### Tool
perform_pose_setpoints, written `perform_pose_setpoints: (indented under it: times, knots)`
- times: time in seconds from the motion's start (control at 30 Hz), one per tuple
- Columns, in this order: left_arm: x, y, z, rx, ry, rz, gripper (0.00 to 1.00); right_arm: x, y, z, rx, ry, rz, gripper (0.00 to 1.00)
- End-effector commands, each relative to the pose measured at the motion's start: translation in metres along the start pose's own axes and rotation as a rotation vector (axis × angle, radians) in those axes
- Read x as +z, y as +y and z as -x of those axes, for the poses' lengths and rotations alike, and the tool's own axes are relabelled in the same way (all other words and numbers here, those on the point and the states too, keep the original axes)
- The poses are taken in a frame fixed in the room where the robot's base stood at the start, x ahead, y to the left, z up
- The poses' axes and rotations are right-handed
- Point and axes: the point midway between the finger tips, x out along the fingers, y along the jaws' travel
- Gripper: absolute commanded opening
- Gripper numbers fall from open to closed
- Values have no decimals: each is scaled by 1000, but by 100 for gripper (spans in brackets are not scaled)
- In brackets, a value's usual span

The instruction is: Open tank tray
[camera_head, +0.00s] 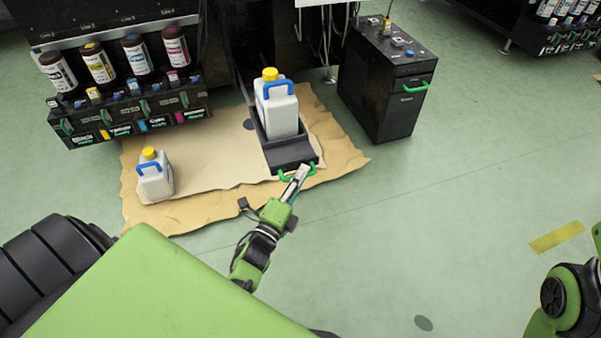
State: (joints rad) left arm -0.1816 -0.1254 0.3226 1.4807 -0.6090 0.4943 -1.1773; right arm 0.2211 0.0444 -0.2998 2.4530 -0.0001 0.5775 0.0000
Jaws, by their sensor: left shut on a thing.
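The black tank tray (290,153) sits low on the floor, drawn out in front of the dark machine. A white tank (279,112) with a yellow cap and blue handle stands upright in it. A green handle (313,170) is on the tray's front edge. My left gripper (299,174) is shut on this green handle; its fingertips partly hide the handle's middle. My right gripper is out of view; only part of my right arm shows at the lower right edge.
A second white tank (155,175) with a yellow cap stands on the brown cardboard sheet (222,203) at left. A rack (130,110) of ink bottles is behind it. A black cabinet (385,85) stands to the tray's right. The green floor in front is clear.

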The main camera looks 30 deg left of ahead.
Motion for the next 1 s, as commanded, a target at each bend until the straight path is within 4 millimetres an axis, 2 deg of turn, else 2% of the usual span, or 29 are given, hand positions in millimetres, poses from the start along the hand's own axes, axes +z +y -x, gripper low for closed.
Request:
perform_pose_setpoints:
  times: [0.27, 0.3, 0.33, 0.73, 1.0]
  knots:
    - [1, 1, 1, 2, -1, 0, 0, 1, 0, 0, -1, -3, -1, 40]
    - [1, 1, 1, 2, -1, 0, 19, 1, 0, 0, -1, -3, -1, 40]
    - [1, 1, 1, 2, -1, 0, 26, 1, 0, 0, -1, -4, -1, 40]
    - [0, 1, 5, 2, -1, 0, 26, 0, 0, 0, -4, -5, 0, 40]
    - [0, 2, 48, 5, -1, 0, 26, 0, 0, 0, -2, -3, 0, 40]
